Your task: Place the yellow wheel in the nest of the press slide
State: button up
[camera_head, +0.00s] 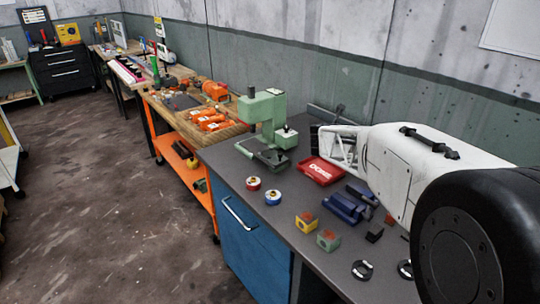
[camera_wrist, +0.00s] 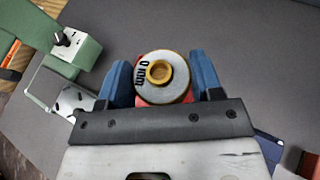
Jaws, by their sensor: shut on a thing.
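My gripper (camera_wrist: 162,75) is shut on the yellow wheel (camera_wrist: 183,82), with one blue finger on each side. The wheel has a yellow rim and hub and a pale face with dark lettering. The wheel cannot be made out in the head view, where my arm's white end is right of the press. The green press (camera_head: 263,109) stands on the bench, its base and slide area (camera_head: 263,152) facing left. In the wrist view the press (camera_wrist: 77,50) is at upper left, with a grey metal part (camera_wrist: 62,96) beside it. The nest itself is not clear.
A red tray (camera_head: 320,171) lies between the press and my arm. A red wheel (camera_head: 253,183) and a blue wheel (camera_head: 273,197) stand in front of the press. Yellow (camera_head: 306,222) and green (camera_head: 328,240) blocks and a blue holder (camera_head: 345,208) are nearer.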

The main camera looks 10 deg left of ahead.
jog(key=s+a+f+m+g+h, duration=0.2)
jog(key=s+a+f+m+h, duration=0.1)
jog(key=a, duration=0.6)
jog(key=s+a+f+m+g+h, duration=0.2)
jog(key=s+a+f+m+h, duration=0.1)
jog(key=a, duration=0.7)
jog(key=shift+s+a+f+m+g+h, duration=0.15)
jog(key=shift+s+f+m+g+h, duration=0.25)
jog(key=shift+m+h, duration=0.3)
dwell(0.6)
jog(key=shift+s+r, duration=0.1)
dwell(0.4)
send_over(269, 154)
jog(key=shift+s+f, duration=0.1)
jog(key=shift+f, duration=0.65)
dwell(0.4)
jog(key=shift+f, duration=1.75)
